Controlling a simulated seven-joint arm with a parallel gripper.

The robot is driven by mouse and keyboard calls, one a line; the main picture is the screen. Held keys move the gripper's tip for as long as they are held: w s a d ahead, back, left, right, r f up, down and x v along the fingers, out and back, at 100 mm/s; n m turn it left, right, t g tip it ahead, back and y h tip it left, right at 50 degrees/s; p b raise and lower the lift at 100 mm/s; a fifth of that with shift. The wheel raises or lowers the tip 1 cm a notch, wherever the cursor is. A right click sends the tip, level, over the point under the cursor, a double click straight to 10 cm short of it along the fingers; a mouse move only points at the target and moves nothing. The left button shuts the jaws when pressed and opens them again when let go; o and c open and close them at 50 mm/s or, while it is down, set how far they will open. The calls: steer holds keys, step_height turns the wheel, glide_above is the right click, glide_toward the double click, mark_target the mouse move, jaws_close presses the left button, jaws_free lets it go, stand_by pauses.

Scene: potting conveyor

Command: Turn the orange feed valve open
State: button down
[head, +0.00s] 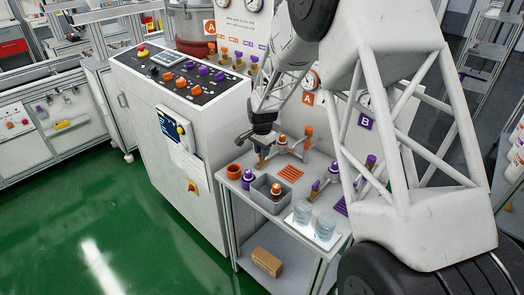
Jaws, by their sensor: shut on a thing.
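The orange valve line is a grey pipe fitting (295,151) with orange parts, on the grey bench below the orange A plate (308,99). An orange knob (283,140) and a taller orange part (308,131) stand on it. My gripper (262,153) points down at the left end of this line. It is shut on a small orange part there, which looks like the orange feed valve's handle. The fingers mostly hide that part, and its turn angle cannot be told.
A grey bin (258,197) with an orange-capped bottle, an orange cup (233,171) and a purple-capped bottle (248,178) stand close in front. Clear jars (302,212) sit at the bench front. Purple valve parts (333,167) lie right. A control console (165,110) stands left.

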steer(key=c, duration=1.2)
jaws_free()
steer(key=shift+r, duration=0.15)
steer(key=shift+r, duration=3.8)
